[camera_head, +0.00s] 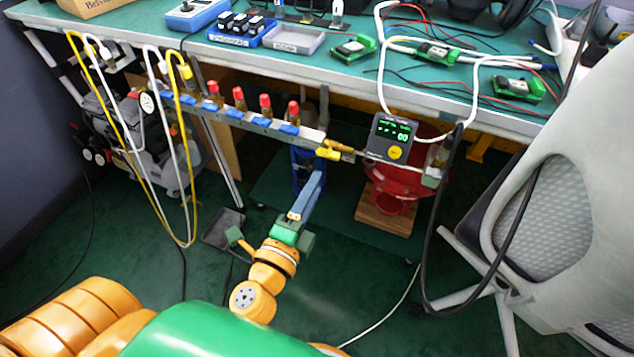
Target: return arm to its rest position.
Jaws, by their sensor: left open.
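My left arm, orange, reaches up from the bottom of the head view. Its green-bodied left gripper (314,186) has long blue-grey fingers pointing up and away over the floor, below the table's front edge. The fingers overlap from this angle; they are open, and nothing shows between them. The gripper appears apart from the valve manifold (262,122), a rail with red-capped and blue valves under the table edge. The valve positioner (391,138), a dark box with a lit green display and yellow knob, hangs right of the manifold. My right gripper is not in view.
The green-topped table (290,62) carries a blue tray, green circuit modules and loose cables. Yellow and white hoses (183,150) hang at left. A red round device (395,190) on a wooden block stands under the table. An office chair (560,210) fills the right. Green floor around the gripper is mostly clear.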

